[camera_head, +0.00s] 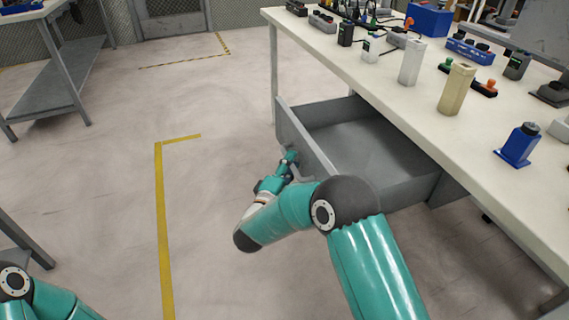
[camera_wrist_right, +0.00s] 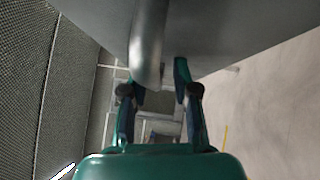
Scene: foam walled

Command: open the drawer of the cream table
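The cream table (camera_head: 465,132) runs along the right side of the head view. Its grey drawer (camera_head: 372,146) is pulled well out, with its empty inside showing. My right gripper (camera_head: 290,158) is at the front of the drawer, by the handle. In the right wrist view, the grey handle (camera_wrist_right: 148,45) comes down between the two fingers of my right gripper (camera_wrist_right: 155,75). The fingers are apart, and a gap shows between the handle and the right-hand finger. My left gripper is out of view; only part of my left arm shows at the lower left.
Several items stand on the tabletop, including a beige block (camera_head: 457,88), a white block (camera_head: 411,62) and a blue bottle (camera_head: 519,145). Another grey table (camera_head: 55,80) stands at the far left. The floor left of the drawer is clear, with yellow tape (camera_head: 162,220).

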